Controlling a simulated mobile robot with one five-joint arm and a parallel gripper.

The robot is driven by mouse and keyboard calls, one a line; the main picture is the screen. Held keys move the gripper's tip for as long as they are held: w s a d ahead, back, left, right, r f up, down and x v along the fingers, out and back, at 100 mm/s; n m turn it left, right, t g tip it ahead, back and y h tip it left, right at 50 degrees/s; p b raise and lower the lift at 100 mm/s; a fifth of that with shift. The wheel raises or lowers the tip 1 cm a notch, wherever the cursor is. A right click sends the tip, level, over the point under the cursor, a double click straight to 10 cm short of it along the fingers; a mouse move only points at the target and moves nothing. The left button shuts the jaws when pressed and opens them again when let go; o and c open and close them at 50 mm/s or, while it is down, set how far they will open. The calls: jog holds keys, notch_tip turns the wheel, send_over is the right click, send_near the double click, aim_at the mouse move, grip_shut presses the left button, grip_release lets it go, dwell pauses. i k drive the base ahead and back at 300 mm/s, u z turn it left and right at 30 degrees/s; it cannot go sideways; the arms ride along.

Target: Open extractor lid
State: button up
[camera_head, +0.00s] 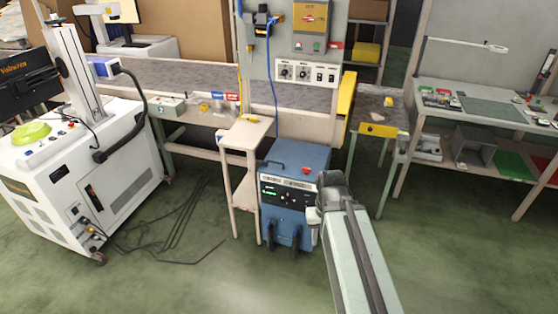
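The extractor appears to be the blue box (284,219) standing on the floor in the middle, with a dark control panel (287,194) on its front. Its blue top (300,151) looks flat and shut, with a small red part on it. My pale arm comes up from the bottom right and covers the box's right front side. The arm's grey end, which seems to carry my gripper (316,214), is close to the box's right front. Its fingers cannot be made out, nor whether they touch the box.
A narrow beige stand (245,135) is close to the box's left. The conveyor (180,77) runs behind. A white laser machine (90,175) stands left, with cables on the floor. A workbench (480,103) stands right. The green floor in front is mostly clear.

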aim_at(286, 158)
jog(key=z, duration=0.2)
jog(key=i, duration=1.95)
jog(key=u, duration=0.5)
jog(key=k, duration=0.65)
jog(key=u, duration=0.3)
jog(key=i, duration=0.65)
jog(key=z, duration=0.05)
